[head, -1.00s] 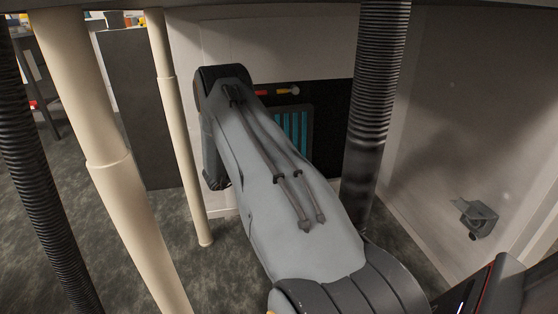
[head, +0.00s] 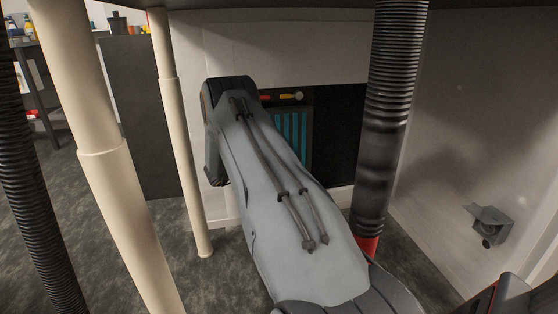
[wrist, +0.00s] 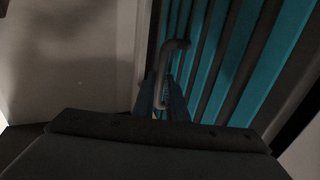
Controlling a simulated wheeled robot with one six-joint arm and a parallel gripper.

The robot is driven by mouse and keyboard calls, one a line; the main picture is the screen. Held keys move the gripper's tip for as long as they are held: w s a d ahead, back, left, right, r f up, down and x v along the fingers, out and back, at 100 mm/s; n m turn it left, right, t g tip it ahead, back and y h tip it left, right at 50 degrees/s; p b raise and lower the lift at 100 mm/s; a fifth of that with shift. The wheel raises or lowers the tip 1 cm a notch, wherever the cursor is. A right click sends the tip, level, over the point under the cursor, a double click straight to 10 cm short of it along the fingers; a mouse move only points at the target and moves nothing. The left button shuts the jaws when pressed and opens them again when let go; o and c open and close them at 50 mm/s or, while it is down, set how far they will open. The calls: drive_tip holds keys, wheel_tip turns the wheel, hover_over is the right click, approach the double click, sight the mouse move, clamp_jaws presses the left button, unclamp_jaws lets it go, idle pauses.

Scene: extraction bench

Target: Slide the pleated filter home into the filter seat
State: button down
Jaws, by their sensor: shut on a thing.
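The pleated filter (head: 291,133) has teal pleats in a dark frame and stands upright at the dark opening (head: 338,130) in the pale panel. My arm covers its left part in the head view. In the wrist view the teal pleats of the filter (wrist: 222,60) fill the upper right, with a grey bent handle (wrist: 178,46) in front. My gripper (wrist: 168,95) is shut on this handle. My own arm hides the gripper in the head view. I cannot tell how deep the filter sits, and the inside of the filter seat is too dark to make out.
A black ribbed hose (head: 392,110) hangs right of my arm, and another (head: 35,190) hangs at far left. Cream legs (head: 105,155) stand on the left. A grey bracket (head: 488,224) sits on the right wall. Small red and yellow items (head: 284,97) show above the filter.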

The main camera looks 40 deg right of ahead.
drive_tip(key=w+d+b, duration=0.3)
drive_tip(key=w+b, duration=0.2)
drive_tip(key=b, duration=0.1)
drive_tip(key=shift+w+d, duration=0.25)
drive_tip(key=shift+w, duration=0.05)
idle(0.4)
drive_tip(key=shift+r, duration=0.15)
drive_tip(key=shift+f+b, duration=0.45)
drive_tip(key=shift+f, duration=0.3)
idle(0.5)
